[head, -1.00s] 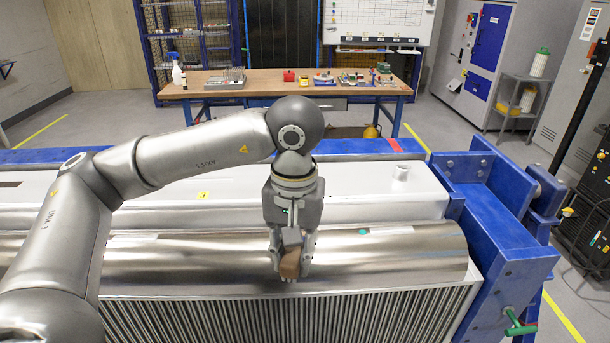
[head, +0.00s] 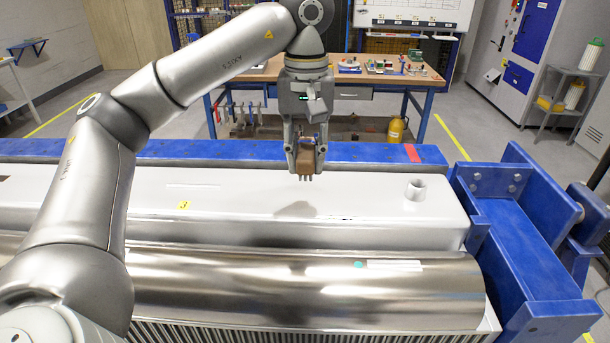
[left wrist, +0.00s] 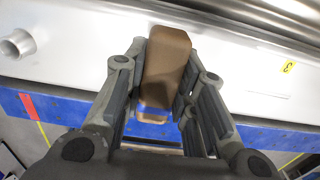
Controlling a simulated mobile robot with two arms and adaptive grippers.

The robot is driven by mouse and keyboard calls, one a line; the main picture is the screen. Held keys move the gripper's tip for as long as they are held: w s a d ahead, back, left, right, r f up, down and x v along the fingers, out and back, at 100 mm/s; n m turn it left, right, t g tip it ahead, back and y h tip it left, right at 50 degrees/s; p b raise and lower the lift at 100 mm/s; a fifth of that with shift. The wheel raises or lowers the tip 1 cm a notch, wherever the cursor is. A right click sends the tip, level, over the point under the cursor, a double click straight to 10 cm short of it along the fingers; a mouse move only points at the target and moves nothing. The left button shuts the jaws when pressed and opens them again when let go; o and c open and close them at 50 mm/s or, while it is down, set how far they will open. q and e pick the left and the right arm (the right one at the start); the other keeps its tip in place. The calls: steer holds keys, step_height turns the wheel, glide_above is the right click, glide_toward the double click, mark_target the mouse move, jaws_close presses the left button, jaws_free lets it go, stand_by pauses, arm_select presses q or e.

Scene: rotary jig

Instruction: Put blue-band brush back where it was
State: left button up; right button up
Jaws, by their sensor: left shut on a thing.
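My left gripper (head: 305,166) is shut on a brown, block-shaped brush (head: 305,159). In the head view it hangs above the white casing (head: 365,208), and a shadow falls on the casing below it. In the left wrist view the brush (left wrist: 166,65) sits between both fingers, its broad brown face towards the camera. My right gripper is not in view.
A wooden workbench (head: 262,74) with several small items stands behind the blue frame (head: 210,149). A shiny metal cylinder (head: 230,285) lies in front of the casing. A short pipe stub (head: 416,190) and a blue end frame (head: 530,250) stand to the right.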

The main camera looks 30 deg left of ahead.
arm_select(q)
glide_above(305, 192)
steer(key=f, duration=0.3)
steer(key=s+f, duration=0.1)
steer(key=shift+d+f, duration=0.3)
steer(key=shift+d, duration=0.05)
steer(key=shift+w+a+f, duration=0.1)
steer(key=shift+w+f, duration=0.1)
steer(key=shift+f, duration=0.05)
steer(key=f, duration=0.1)
steer(key=f+p, duration=0.2)
steer(key=shift+w+a+f, duration=0.3)
steer(key=shift+a, duration=0.05)
steer(key=shift+f, duration=0.25)
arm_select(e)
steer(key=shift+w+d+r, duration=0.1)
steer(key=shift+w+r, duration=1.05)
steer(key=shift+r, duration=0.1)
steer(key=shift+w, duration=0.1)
arm_select(q)
steer(key=shift+d+f, duration=0.1)
steer(key=shift+f, duration=0.15)
steer(key=o, duration=1)
steer(key=shift+r, duration=0.1)
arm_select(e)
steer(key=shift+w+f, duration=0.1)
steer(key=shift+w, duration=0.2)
